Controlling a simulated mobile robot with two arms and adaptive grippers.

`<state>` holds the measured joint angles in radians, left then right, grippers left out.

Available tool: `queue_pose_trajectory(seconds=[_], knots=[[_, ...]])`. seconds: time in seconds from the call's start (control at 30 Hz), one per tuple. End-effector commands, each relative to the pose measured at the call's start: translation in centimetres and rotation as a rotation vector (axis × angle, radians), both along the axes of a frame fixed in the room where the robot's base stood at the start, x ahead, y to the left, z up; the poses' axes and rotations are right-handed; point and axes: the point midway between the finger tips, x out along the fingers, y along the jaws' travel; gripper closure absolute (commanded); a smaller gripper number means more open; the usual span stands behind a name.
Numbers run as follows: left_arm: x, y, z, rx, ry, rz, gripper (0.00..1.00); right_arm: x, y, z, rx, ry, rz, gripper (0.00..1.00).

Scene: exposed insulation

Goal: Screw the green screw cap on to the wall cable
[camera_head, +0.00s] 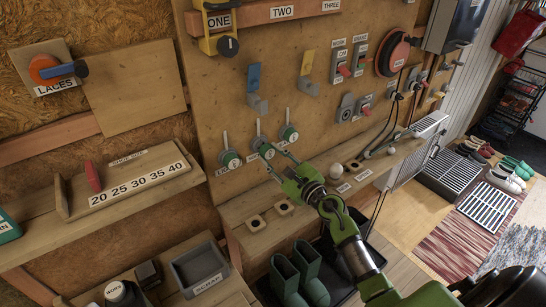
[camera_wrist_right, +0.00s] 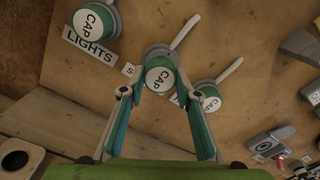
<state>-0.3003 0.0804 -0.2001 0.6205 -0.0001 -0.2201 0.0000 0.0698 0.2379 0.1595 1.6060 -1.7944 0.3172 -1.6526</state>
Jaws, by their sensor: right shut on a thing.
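Three green screw caps with white "CAP" faces sit in a row on the wall panel: a left one (camera_head: 230,159), a middle one (camera_head: 265,150) and a right one (camera_head: 289,133). They also show in the right wrist view, left (camera_wrist_right: 93,21), middle (camera_wrist_right: 160,77) and right (camera_wrist_right: 210,101). A pale cable-like stem (camera_wrist_right: 186,31) angles up behind the middle cap. My right gripper (camera_head: 271,160) is shut on the middle cap, one finger on each side. Whether the cap's thread is engaged is hidden. My left gripper is out of view.
A wooden ledge (camera_head: 335,192) with holes and white knobs runs below the caps. Coloured hooks (camera_head: 254,88) and switches (camera_head: 341,60) are mounted above and to the right. Green boots (camera_head: 305,268) stand below. A shelf with size numbers (camera_head: 137,183) is at left.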

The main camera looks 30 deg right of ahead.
Motion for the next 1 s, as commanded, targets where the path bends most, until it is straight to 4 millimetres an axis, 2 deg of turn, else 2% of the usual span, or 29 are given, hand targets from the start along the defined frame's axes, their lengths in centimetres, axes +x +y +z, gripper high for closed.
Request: queue_pose_trajectory(seconds=[0.9, 0.93, 1.0], knots=[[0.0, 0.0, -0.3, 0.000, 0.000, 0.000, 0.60, 2.3, 0.3, 0.0, -0.001, 0.000, 0.000, 0.96], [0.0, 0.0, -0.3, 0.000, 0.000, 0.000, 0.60, 2.3, 0.3, 0.0, -0.001, 0.000, 0.000, 0.65], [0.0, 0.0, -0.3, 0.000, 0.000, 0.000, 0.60, 2.3, 0.3, 0.0, -0.001, 0.000, 0.000, 0.51]])
